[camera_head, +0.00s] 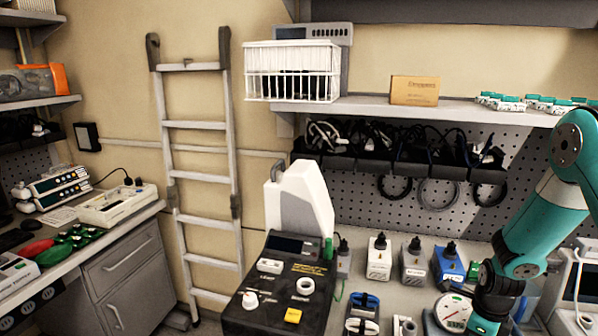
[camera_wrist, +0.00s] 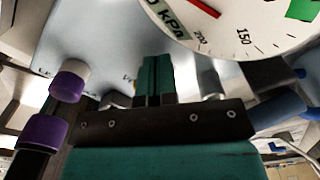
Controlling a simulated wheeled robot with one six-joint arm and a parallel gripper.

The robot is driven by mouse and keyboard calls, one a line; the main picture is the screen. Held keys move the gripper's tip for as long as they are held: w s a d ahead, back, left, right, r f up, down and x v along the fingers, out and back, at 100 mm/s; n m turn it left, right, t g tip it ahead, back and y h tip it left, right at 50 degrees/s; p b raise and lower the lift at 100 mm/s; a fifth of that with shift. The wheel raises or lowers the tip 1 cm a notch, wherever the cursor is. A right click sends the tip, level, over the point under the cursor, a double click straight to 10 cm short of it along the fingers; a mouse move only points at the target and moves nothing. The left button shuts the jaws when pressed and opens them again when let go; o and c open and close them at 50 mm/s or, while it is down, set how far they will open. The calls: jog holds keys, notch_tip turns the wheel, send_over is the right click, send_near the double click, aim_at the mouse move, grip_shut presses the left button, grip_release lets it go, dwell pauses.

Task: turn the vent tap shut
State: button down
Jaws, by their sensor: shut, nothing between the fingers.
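My gripper (camera_wrist: 157,82) shows in the wrist view with its two teal fingers together and nothing between them. The fingertips point at a pale panel (camera_wrist: 100,40) that carries partly hidden lettering. A round white gauge (camera_wrist: 215,22) marked kPa fills the upper right, close to the fingers; it also shows in the head view (camera_head: 453,312), beside my arm. Two purple-ended cylinders (camera_wrist: 66,84) stand left of the fingers. I cannot tell which part is the vent tap; the fingers and gripper body hide part of the panel. In the head view, my arm hides the fingertips.
A dark control box (camera_head: 278,300) with white knobs and a yellow button stands left of the gauge. Several small pump units (camera_head: 413,262) line the bench behind. A blue tube-like part (camera_wrist: 283,100) lies right of my gripper. A ladder (camera_head: 200,180) leans on the wall.

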jog(key=shift+w+r+p, duration=0.1)
jog(key=shift+r+p, duration=2.15)
jog(key=shift+r, duration=0.85)
jog(key=shift+f, duration=0.15)
jog(key=shift+a+f+b, duration=0.1)
jog(key=shift+a+b, duration=0.05)
jog(key=shift+b, duration=0.6)
jog(key=a+b, duration=0.1)
jog(key=b, duration=0.2)
jog(key=shift+s+b, duration=0.35)
jog(key=shift+b, duration=0.05)
jog(key=f+b, duration=0.2)
jog(key=s+f+b, duration=0.1)
jog(key=b, duration=0.2)
jog(key=a+f+b, duration=0.1)
jog(key=f+b, duration=0.1)
jog(key=b, duration=0.1)
jog(key=shift+s+f, duration=0.2)
jog(key=shift+f, duration=0.15)
jog(key=shift+s+d, duration=0.15)
jog(key=shift+d, duration=0.35)
